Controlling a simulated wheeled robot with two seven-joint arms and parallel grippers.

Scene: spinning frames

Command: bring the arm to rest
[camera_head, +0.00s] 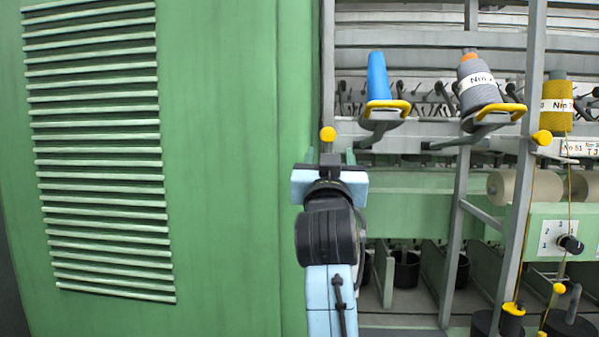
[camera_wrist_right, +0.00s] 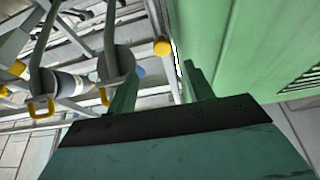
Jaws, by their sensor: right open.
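My right gripper (camera_head: 332,160) is in front of the machine frame, at the edge of the green panel. In the right wrist view its two fingers stand apart, with nothing held between them (camera_wrist_right: 160,88). A blue cone (camera_head: 378,76) stands on a yellow-rimmed holder (camera_head: 386,108), up and to the right of the gripper and apart from it. In the wrist view the blue cone is mostly hidden behind its holder (camera_wrist_right: 118,62). My left gripper is not in view.
A large green panel (camera_head: 225,170) with louvres fills the left. A grey yarn cone (camera_head: 478,85) and a yellow yarn cone (camera_head: 557,105) stand to the right. A yellow knob (camera_head: 328,134) is close above the gripper. Grey uprights (camera_head: 525,160) cross the right side.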

